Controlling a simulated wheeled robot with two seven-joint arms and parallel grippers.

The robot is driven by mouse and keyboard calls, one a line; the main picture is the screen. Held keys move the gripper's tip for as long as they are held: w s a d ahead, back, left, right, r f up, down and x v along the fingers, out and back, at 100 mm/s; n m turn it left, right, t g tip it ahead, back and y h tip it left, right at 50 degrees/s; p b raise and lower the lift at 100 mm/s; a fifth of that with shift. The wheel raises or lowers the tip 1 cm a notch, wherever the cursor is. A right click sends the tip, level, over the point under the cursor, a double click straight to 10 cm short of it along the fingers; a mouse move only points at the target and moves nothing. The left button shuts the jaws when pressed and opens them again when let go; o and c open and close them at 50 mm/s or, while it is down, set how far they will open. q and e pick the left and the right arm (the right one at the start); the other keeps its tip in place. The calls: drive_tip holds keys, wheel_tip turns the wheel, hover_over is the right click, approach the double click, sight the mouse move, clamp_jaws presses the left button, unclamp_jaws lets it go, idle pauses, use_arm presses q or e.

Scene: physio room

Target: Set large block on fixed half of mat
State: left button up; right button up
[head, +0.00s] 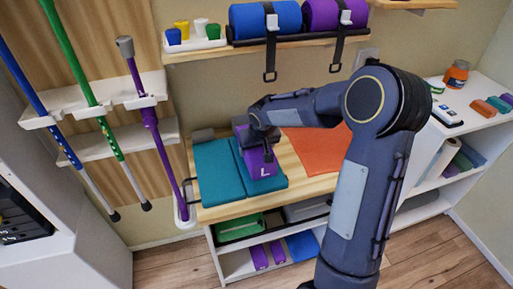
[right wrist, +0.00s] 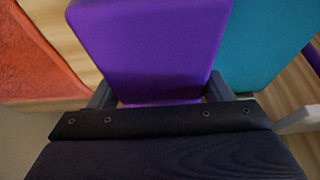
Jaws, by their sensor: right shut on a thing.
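The large block is purple with a white letter L (head: 263,170). In the head view it stands over the right part of the teal mat (head: 215,178), which lies on the wooden bench top and has a fold line down its middle. My right gripper (head: 258,140) is shut on the block from above. In the right wrist view the purple block (right wrist: 150,45) sits between the two fingers, with teal mat (right wrist: 262,45) to its right. I cannot tell whether the block's underside touches the mat. My left gripper is not in view.
An orange towel or mat (head: 318,146) lies right of the teal mat. A shelf with rolled blue (head: 265,19) and purple (head: 334,13) mats hangs above the bench. Poles (head: 85,90) stand at the left. A white shelf unit (head: 470,125) is at the right.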

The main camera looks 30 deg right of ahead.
drive_tip(key=shift+f, duration=0.2)
drive_tip(key=o, duration=1)
drive_tip(key=shift+o, duration=0.2)
drive_tip(key=shift+r, duration=0.15)
